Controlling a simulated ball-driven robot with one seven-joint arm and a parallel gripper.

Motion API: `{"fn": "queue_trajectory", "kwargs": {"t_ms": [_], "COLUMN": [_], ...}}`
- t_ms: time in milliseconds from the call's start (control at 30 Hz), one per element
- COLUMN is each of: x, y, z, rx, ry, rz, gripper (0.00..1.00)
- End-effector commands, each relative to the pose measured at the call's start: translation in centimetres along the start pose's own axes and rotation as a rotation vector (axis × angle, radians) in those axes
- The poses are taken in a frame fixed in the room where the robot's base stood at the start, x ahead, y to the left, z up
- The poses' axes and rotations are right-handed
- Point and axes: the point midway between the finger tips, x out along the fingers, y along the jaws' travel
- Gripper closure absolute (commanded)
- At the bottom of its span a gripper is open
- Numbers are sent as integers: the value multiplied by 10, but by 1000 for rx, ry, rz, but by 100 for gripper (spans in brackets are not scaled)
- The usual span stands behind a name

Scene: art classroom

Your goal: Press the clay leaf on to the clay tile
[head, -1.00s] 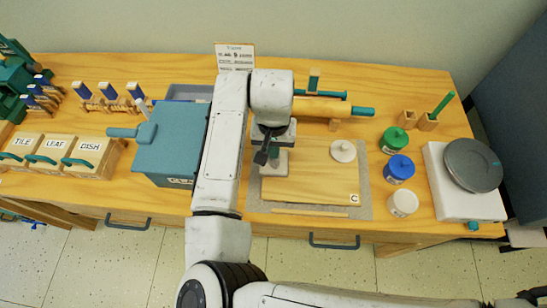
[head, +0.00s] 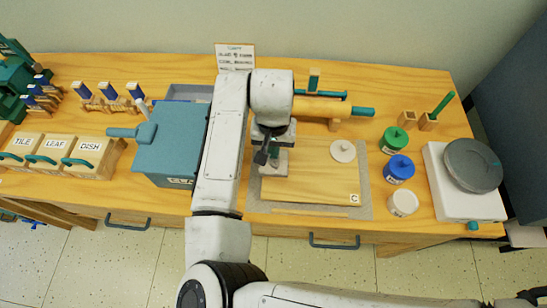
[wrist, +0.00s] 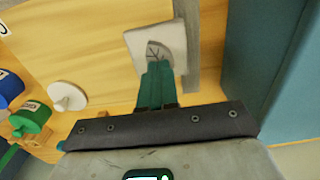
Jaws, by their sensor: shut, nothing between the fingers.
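The clay tile (head: 279,168) is a pale grey square on the left part of the wooden board, partly hidden by my gripper in the head view. It also shows in the wrist view (wrist: 137,38). The clay leaf (wrist: 157,50), grey with dark veins, lies flat on the tile in the wrist view; its near end is hidden behind the fingertips. My gripper (wrist: 158,68) is shut and empty, with its green fingertips over the leaf. I cannot tell whether they touch it. In the head view my gripper (head: 264,155) is above the tile.
The wooden board (head: 315,188) lies on a grey mat (head: 365,195). A round white knobbed piece (head: 342,151) sits near its upper right. Green (head: 393,141), blue (head: 399,168) and white (head: 403,203) jars stand to the right. A blue-grey box (head: 172,145) stands to the left.

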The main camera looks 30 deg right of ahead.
Motion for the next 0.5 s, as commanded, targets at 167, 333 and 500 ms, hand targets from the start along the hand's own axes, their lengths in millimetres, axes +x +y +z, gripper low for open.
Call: {"fn": "queue_trajectory", "kwargs": {"t_ms": [167, 333, 500], "x": [2, 7, 11], "y": [0, 0, 0], "z": [0, 0, 0], "rx": [0, -1, -1], "ry": [0, 0, 0], "rz": [0, 0, 0], "gripper": [100, 100, 100]}}
